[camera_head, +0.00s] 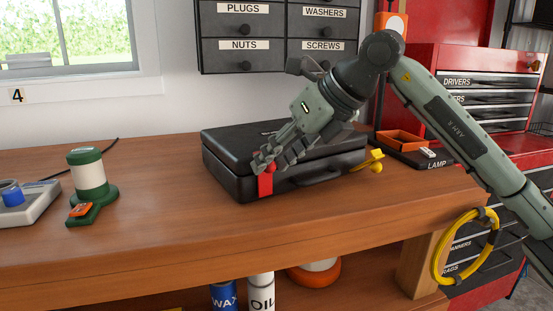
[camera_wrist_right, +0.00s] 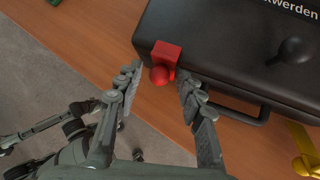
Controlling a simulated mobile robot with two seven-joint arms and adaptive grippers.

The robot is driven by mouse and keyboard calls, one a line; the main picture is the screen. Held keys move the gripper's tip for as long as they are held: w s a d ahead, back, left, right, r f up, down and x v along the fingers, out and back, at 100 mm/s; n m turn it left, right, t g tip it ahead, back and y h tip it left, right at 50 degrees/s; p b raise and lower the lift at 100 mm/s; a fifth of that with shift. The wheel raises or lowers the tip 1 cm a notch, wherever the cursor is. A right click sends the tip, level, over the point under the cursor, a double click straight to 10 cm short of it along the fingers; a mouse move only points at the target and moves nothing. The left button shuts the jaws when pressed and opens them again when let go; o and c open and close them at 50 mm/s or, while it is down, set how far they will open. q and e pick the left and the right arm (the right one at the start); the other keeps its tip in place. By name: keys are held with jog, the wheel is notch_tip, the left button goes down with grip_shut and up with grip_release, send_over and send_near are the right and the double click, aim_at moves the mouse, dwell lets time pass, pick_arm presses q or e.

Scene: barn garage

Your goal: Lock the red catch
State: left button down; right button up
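The red catch (camera_head: 265,187) is on the front of a closed black case (camera_head: 222,166), near its left end. In the right wrist view the red catch (camera_wrist_right: 167,51) is a block at the case edge with a round red knob (camera_wrist_right: 160,75). Whether the catch is locked I cannot tell. My right gripper (camera_head: 273,162) is at the catch from above. In the wrist view its fingers (camera_wrist_right: 159,72) are apart, one on each side of the knob, with a visible gap on the left. My left gripper is not in view.
An orange tray (camera_head: 402,140) stands to the right. A green and white spool-like object (camera_head: 89,176) stands to the left. The wooden bench (camera_head: 150,215) is clear in front.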

jog(key=v, duration=1.2)
jog(key=shift+s, duration=0.1)
